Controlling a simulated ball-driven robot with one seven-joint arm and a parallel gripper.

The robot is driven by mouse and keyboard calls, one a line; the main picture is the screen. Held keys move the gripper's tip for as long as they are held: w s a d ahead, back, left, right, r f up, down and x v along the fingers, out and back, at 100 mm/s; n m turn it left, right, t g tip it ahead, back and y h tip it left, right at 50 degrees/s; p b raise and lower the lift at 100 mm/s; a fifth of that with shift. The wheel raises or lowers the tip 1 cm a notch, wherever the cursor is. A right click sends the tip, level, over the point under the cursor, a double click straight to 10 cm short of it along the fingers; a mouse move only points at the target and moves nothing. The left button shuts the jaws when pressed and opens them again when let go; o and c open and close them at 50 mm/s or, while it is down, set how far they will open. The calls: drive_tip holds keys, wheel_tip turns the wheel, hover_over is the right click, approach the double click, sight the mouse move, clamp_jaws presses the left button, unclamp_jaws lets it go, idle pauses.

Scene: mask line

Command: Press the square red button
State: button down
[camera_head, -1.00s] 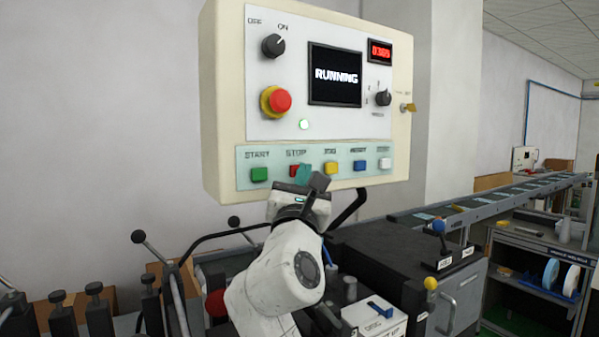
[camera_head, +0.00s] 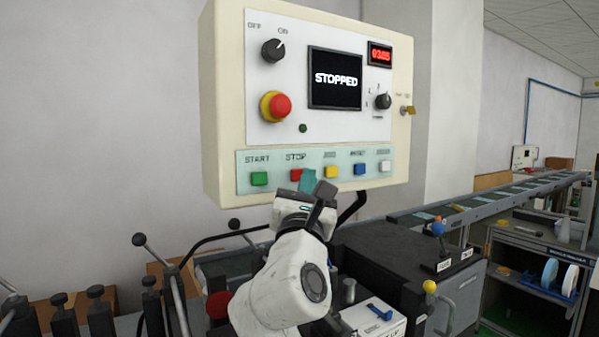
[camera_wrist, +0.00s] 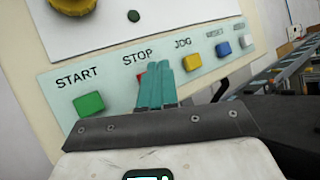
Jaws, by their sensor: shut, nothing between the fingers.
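The square red button (camera_head: 296,175) sits under the STOP label on the light green strip of the control panel (camera_head: 228,100). In the wrist view the red button (camera_wrist: 142,78) is mostly hidden behind the teal fingertips of my gripper (camera_wrist: 155,75). In the head view my gripper (camera_head: 308,180) is just below and to the right of the button, and the fingers are shut with nothing between them. Whether the tips touch the button cannot be told. The screen (camera_head: 335,78) reads STOPPED.
A green START button (camera_head: 259,179) is to the left; yellow (camera_head: 331,172), blue (camera_head: 360,167) and white (camera_head: 385,165) buttons are to the right. A round red emergency knob (camera_head: 279,105) is above. Machine levers (camera_head: 160,250) stand below left.

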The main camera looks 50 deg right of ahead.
drive_tip(key=shift+s, duration=0.1)
drive_tip(key=s+p, duration=0.1)
drive_tip(key=s, duration=0.1)
drive_tip(key=s+a+p, duration=0.1)
drive_tip(key=s, duration=0.1)
drive_tip(key=shift+s+a+p, duration=0.2)
drive_tip(key=shift+s+p, duration=0.15)
idle(1.1)
